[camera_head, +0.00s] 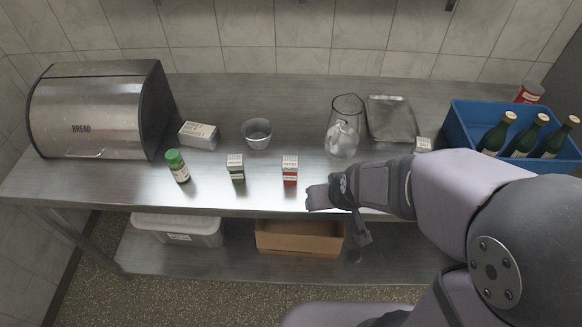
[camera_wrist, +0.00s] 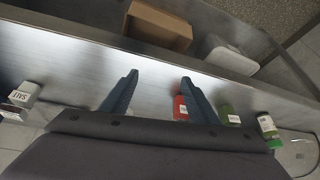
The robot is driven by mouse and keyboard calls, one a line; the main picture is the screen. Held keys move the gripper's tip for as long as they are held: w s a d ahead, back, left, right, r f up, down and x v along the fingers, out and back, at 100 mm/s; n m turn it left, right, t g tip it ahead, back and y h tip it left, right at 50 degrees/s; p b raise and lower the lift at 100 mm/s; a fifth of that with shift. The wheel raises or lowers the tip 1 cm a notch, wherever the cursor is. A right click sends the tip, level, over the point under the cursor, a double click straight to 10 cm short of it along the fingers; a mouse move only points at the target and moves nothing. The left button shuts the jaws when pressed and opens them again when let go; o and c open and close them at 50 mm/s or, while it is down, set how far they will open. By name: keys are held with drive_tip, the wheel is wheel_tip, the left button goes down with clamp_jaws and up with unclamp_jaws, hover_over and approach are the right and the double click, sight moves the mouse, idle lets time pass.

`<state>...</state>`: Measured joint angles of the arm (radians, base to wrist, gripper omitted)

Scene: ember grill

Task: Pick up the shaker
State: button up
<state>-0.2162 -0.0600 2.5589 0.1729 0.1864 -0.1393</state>
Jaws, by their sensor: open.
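The shaker (camera_head: 177,166), a small bottle with a green cap and a white label, stands upright on the steel counter at the left, in front of the bread box. In the wrist view it seems to be the capped bottle (camera_wrist: 267,125) at the lower right. My gripper (camera_head: 317,197) is at the counter's front edge, well to the right of the shaker. In the wrist view my gripper (camera_wrist: 159,76) has its two fingers apart with nothing held between them.
A red and white carton (camera_head: 290,170) and a dark green carton (camera_head: 236,167) stand between my gripper and the shaker. A glass bowl (camera_head: 257,133), a white box (camera_head: 199,135) and a glass jar (camera_head: 343,128) are behind. A blue crate (camera_head: 460,130) holds bottles at right.

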sight(289, 171)
drive_tip(key=w+a+r+n+t+y+p, duration=0.1)
drive_tip(key=w+a+r+t+p, duration=0.1)
drive_tip(key=w+a+r+t, duration=0.35)
drive_tip(key=w+a+f+t+b, duration=0.1)
drive_tip(key=w+a+b, duration=0.1)
drive_tip(key=b, duration=0.2)
drive_tip(key=w+a+f+m+t+b, duration=0.1)
drive_tip(key=w+a+f+b, duration=0.1)
drive_tip(key=b, duration=0.2)
drive_tip(key=shift+w+f+t, duration=0.15)
drive_tip(key=shift+f+t, duration=0.15)
drive_tip(key=shift+t, duration=0.05)
drive_tip(key=shift+w+f+m+t+b, duration=0.15)
drive_tip(key=shift+f+m+t+b, duration=0.25)
drive_tip(key=shift+b, duration=0.35)
drive_tip(key=t+h+b, duration=0.1)
drive_tip(key=t+b, duration=0.1)
drive_tip(key=shift+f+m+b, duration=0.2)
drive_tip(key=shift+m+b, duration=0.15)
drive_tip(key=shift+m, duration=0.05)
drive_tip(key=shift+s+d+f+t+h+b, duration=0.1)
drive_tip(key=shift+s+t+h+b, duration=0.2)
drive_tip(key=shift+t+h+b, duration=0.4)
drive_tip(key=shift+s+d+r+m+t+b, duration=0.1)
drive_tip(key=shift+s+r+m+t+b, duration=0.2)
drive_tip(key=shift+b, duration=0.15)
drive_tip(key=shift+w, duration=0.1)
drive_tip(key=shift+w, duration=0.1)
